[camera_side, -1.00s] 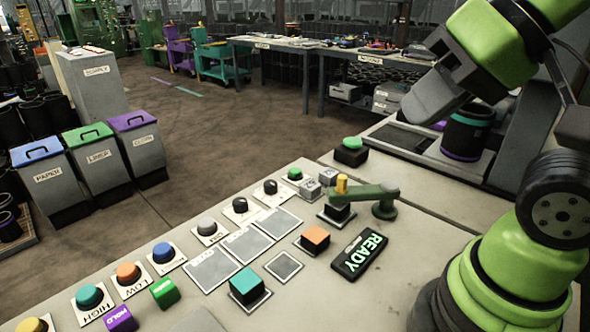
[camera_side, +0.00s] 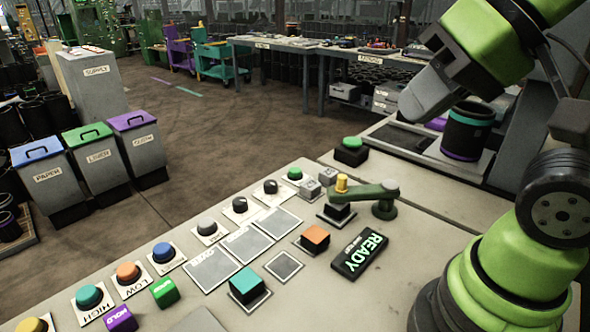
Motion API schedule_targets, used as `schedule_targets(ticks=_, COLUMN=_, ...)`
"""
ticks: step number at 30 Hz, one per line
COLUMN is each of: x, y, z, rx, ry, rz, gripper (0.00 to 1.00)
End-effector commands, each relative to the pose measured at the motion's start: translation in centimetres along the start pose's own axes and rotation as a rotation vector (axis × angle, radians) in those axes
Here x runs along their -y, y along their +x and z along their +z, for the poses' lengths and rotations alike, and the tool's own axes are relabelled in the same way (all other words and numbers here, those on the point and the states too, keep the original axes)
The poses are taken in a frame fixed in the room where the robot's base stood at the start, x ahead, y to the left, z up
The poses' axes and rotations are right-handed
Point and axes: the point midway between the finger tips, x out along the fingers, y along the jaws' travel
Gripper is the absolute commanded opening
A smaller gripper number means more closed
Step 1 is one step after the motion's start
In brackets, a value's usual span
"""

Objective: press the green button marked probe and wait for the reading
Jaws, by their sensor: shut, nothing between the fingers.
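A green button on a black box (camera_side: 352,146) stands near the back edge of the bench. A smaller green button (camera_side: 295,174) sits on a white plate at the end of a row of controls. I cannot read a probe mark on either. A green arm with a yellow tip (camera_side: 362,193) stands over a dark block on a pad. A black display (camera_side: 360,253) reads READY in green. My gripper (camera_side: 418,108) is shut and empty, in the air at upper right, apart from both buttons.
Several coloured buttons and knobs (camera_side: 163,253) line the bench's left edge. Teal (camera_side: 247,284) and orange (camera_side: 315,237) blocks sit on pads beside an empty pad (camera_side: 284,266).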

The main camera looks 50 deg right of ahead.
Motion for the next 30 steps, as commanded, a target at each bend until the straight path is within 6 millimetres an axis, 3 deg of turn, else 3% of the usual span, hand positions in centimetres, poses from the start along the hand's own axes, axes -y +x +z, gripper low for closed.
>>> schedule_targets(ticks=8, x=2.1, y=2.3, z=-5.8, rx=0.028, ry=0.256, rz=-0.037, gripper=0.0)
schedule_targets(ticks=17, x=2.4, y=8.2, z=-14.3, rx=0.038, ry=0.66, rz=-0.09, gripper=0.0)
schedule_targets(ticks=23, x=0.3, y=13.7, z=-19.2, rx=0.03, ry=0.937, rz=-0.115, gripper=0.0)
schedule_targets(ticks=30, x=-4.5, y=21.0, z=-23.3, rx=0.001, ry=1.279, rz=-0.138, gripper=0.0)
